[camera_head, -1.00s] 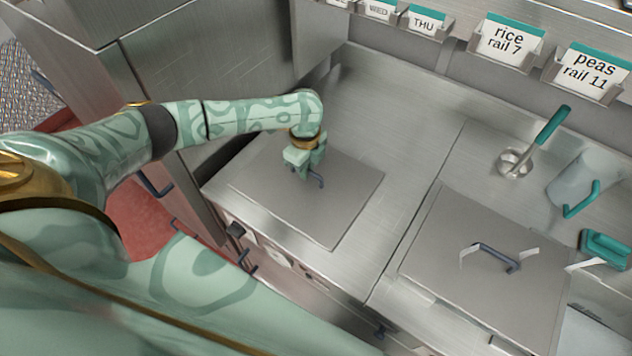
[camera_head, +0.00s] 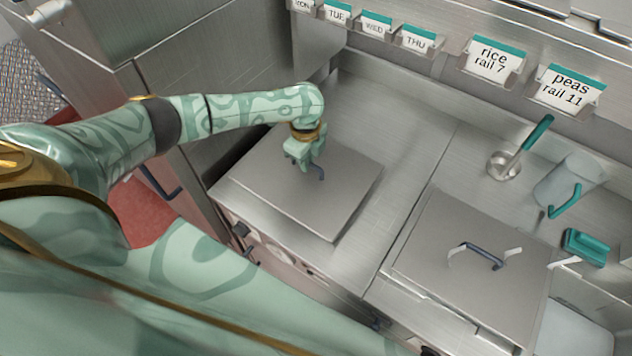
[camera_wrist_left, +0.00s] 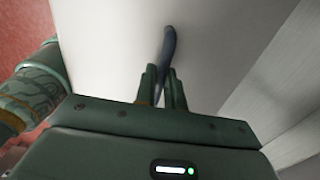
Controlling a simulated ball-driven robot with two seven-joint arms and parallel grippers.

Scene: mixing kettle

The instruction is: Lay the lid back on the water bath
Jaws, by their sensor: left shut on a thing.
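A flat square steel lid (camera_head: 265,190) is at the left of the steel counter in the head view, with a dark blue bar handle (camera_head: 321,174). My left gripper (camera_head: 311,168) reaches down over the lid and is shut on this handle. In the left wrist view my gripper's fingers (camera_wrist_left: 165,88) close around the handle (camera_wrist_left: 169,45), with the pale lid plate (camera_wrist_left: 105,45) behind it. The opening of the water bath does not show; I cannot tell whether the lid rests on it or hangs just above. My right gripper is not in view.
A second square lid (camera_head: 440,245) with a dark handle lies to the right. Behind it are a steel ladle with a green handle (camera_head: 530,140), a clear jug (camera_head: 565,178) and a green-handled tool (camera_head: 586,247). Label cards line the back. The counter between the lids is clear.

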